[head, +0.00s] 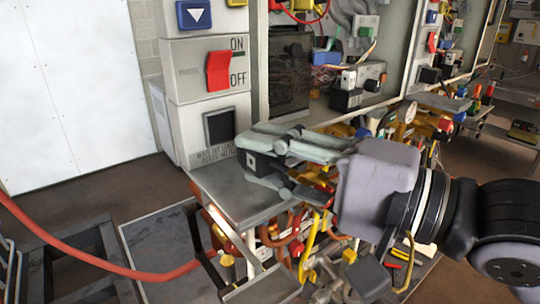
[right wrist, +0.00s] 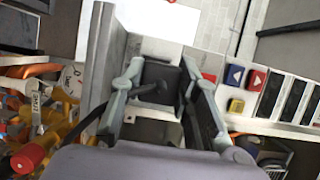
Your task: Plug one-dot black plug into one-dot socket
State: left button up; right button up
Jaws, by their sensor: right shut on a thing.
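My right gripper (head: 256,158) reaches in from the right in the head view, over the grey metal shelf (head: 215,183). It is shut on a black plug (head: 258,165), a dark block mostly hidden by the fingers. In the right wrist view the black plug (right wrist: 160,78) sits between the two fingers of my right gripper (right wrist: 160,92), with a dark cable stub towards the camera. Its dot mark cannot be made out. I cannot pick out the one-dot socket in either view. My left gripper is not in view.
A white panel with a red ON/OFF switch (head: 218,70), a blue arrow button (head: 194,14) and a dark square window (head: 219,126) stands behind the shelf. Pipes and valves crowd below. A red hose (head: 90,262) crosses the lower left.

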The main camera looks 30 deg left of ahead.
jog(key=shift+w+a+r+p, duration=0.1)
jog(key=shift+w+a+p, duration=0.1)
jog(key=shift+a+p, duration=0.25)
jog(key=shift+w+a+r+p, duration=0.1)
jog(key=shift+w+a+p, duration=0.1)
jog(key=shift+a, duration=0.4)
jog(key=shift+w+a+f+p, duration=0.1)
jog(key=shift+w+a+p, duration=0.15)
jog(key=shift+a, duration=0.3)
jog(key=shift+w+a+f+p, duration=0.15)
jog(key=shift+a+p, duration=0.1)
jog(key=shift+a, duration=0.25)
jog(key=shift+w+a+r+p, duration=0.1)
jog(key=shift+w+a+p, duration=0.15)
jog(key=shift+a, duration=0.3)
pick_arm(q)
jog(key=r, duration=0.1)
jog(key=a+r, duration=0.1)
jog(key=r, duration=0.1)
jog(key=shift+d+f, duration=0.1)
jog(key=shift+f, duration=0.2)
pick_arm(e)
jog(key=shift+f, duration=0.1)
pick_arm(q)
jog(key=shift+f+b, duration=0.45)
jog(key=shift+b, duration=0.25)
pick_arm(e)
jog(key=shift+s, duration=0.1)
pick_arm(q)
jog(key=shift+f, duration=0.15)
